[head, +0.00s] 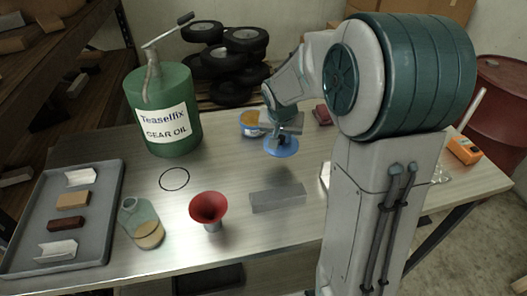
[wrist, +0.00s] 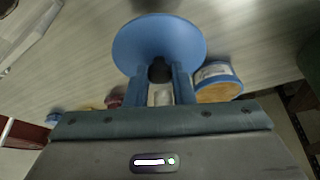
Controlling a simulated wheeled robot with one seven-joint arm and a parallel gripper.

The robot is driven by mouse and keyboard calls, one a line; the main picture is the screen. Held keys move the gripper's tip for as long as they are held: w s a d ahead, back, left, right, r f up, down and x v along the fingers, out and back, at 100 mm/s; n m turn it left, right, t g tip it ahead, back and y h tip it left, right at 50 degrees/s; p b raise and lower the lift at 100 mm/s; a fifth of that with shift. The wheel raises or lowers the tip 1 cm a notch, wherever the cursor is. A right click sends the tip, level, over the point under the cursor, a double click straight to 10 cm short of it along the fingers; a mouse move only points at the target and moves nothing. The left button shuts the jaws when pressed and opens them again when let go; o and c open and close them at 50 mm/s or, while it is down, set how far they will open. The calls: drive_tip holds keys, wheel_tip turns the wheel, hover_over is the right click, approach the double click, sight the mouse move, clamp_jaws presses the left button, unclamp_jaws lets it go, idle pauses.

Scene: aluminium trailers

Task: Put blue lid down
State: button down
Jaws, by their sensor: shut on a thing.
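The blue lid (head: 281,146) is a round blue disc with a dark knob. My gripper (head: 283,132) is shut on that knob at the back middle of the table. In the wrist view my gripper (wrist: 160,82) has its two fingers on either side of the dark knob, and the lid (wrist: 160,40) spreads out beyond the fingertips. The lid looks roughly level; I cannot tell whether it touches the table. A blue-and-orange tin (head: 251,124) stands just behind and left of the lid. The tin also shows in the wrist view (wrist: 217,82), right of the fingers.
A grey block (head: 277,198) and a red funnel (head: 209,209) stand nearer the front. A black ring (head: 174,179), a flask (head: 141,222), a green gear oil can (head: 164,110) and a grey tray (head: 107,215) are to the left. Bare table lies between ring and lid.

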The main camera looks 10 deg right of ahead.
drive_tip(key=w+a+f, duration=0.1)
drive_tip(key=a+f, duration=0.1)
drive_tip(key=a, duration=0.1)
drive_tip(key=w+a+f, duration=0.1)
drive_tip(key=shift+w+a+f, duration=0.1)
drive_tip(key=shift+w+a, duration=0.25)
drive_tip(key=shift+f, duration=2.05)
drive_tip(key=shift+f, duration=0.1)
drive_tip(key=shift+f, duration=0.1)
drive_tip(key=c, duration=1.2)
unclamp_jaws()
drive_tip(key=shift+c, duration=0.2)
